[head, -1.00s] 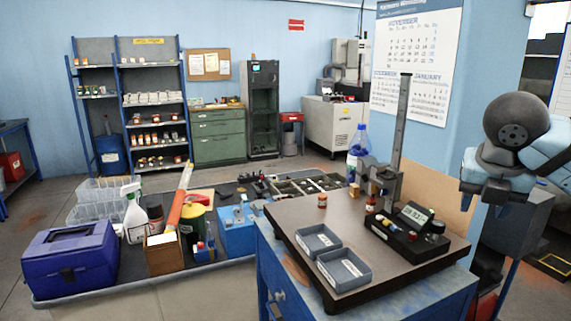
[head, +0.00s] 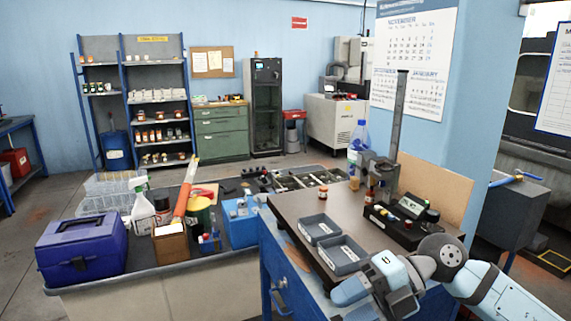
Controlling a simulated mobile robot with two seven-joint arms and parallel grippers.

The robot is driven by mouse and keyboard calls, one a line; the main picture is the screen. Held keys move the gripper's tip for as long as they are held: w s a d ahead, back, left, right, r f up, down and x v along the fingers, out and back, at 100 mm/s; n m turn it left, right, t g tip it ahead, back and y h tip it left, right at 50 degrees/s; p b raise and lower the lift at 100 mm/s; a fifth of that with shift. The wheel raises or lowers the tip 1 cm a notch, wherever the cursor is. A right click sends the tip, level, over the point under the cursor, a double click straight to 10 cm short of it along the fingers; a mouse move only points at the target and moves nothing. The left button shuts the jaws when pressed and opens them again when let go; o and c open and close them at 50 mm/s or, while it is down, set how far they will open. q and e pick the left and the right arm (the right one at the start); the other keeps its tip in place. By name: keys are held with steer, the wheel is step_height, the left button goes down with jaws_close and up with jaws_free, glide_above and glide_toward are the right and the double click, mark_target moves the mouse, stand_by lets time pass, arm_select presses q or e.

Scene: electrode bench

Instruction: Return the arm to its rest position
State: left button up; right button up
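My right arm (head: 478,283) comes in from the lower right. Its dark round joint (head: 440,253) is low in front of the right corner of the dark bench plate. My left arm and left gripper do not show.
The dark plate (head: 290,206) carries two grey trays (head: 318,228), a small orange-brown jar (head: 325,192), a tall gauge stand (head: 400,115) and a black readout box (head: 385,222). A clear bottle (head: 356,150) stands behind. A purple toolbox (head: 82,250) is at left.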

steer(key=w+d+f+m+t+h, duration=0.1)
steer(key=d+f+m+t, duration=0.1)
steer(key=f+m+t, duration=0.75)
steer(key=w+d+f+m+t, duration=0.15)
steer(key=f+m+t, duration=0.35)
steer(key=m+t, duration=0.85)
steer(key=s+d+f+m+g+h, duration=0.4)
steer(key=s+f, duration=0.4)
steer(key=f, duration=0.4)
steer(key=s+d+f+m+g+h, duration=0.1)
steer(key=s+f+m+g+h, duration=0.5)
steer(key=s+f, duration=0.4)
step_height(320, 180, up, 10)
steer(key=w+d+t+y+p, duration=0.1)
steer(key=p, duration=1.1)
steer(key=shift+p, duration=0.3)
